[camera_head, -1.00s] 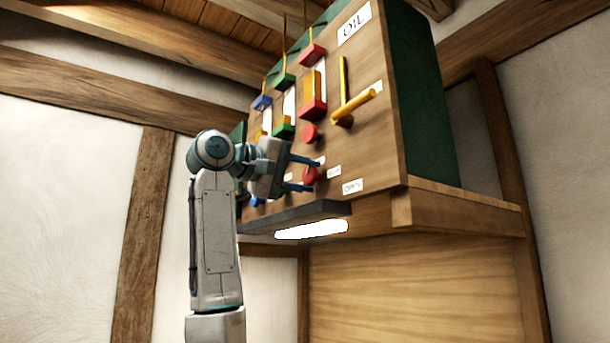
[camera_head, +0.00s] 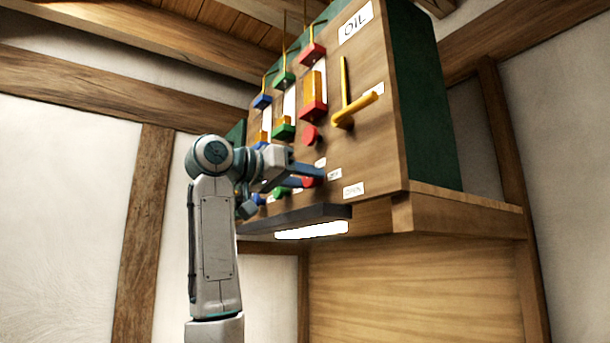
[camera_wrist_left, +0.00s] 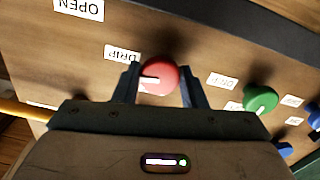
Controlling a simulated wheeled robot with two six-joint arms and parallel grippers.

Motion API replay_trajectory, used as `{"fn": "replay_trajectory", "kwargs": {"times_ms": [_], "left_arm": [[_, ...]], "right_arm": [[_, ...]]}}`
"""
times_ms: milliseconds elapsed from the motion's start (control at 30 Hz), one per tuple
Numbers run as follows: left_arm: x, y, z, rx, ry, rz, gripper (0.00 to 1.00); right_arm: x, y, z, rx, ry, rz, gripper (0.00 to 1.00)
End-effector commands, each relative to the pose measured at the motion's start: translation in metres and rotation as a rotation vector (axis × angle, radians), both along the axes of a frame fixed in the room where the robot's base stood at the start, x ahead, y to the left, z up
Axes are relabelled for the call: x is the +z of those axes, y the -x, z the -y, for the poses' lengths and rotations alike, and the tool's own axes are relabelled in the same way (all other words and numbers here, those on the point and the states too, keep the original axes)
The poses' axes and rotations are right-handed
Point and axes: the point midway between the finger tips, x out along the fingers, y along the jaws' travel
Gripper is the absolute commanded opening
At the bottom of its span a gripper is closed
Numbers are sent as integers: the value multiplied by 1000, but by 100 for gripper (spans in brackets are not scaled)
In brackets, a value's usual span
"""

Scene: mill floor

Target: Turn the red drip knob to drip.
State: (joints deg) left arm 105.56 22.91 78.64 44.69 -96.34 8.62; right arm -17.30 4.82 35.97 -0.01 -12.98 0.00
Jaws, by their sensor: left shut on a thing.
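The red drip knob (camera_wrist_left: 158,77) shows between the two fingers of my left gripper (camera_wrist_left: 160,85) in the left wrist view. Its white mark points left in that view. The upside-down DRIP label (camera_wrist_left: 122,53) lies to its upper left. In the head view the left gripper (camera_head: 311,177) reaches the lower part of the panel. Its fingers partly cover the red knob (camera_head: 309,182) there. The gripper is shut on the knob. My right gripper is not in view.
A dark ledge with a lit strip (camera_head: 312,230) juts out just below the gripper. A yellow lever (camera_head: 355,109) and another red knob (camera_head: 310,135) are above it on the panel. A green knob (camera_wrist_left: 260,99) sits beside the red one. An OPEN label (camera_wrist_left: 79,8) is nearby.

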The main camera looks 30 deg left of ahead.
Motion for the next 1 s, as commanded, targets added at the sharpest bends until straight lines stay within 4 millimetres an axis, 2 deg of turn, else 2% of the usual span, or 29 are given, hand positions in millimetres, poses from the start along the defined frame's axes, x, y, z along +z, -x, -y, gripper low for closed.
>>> {"fn": "replay_trajectory", "kwargs": {"times_ms": [400,933,967,1000], "left_arm": [[-2,0,0,0,-168,64,15],[-1,0,0,-1,-190,75,15],[-1,0,0,-1,-190,75,40],[-1,0,0,0,-190,75,48]], "right_arm": [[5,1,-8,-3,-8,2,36],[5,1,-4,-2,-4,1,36],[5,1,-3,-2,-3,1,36],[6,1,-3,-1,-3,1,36]]}}
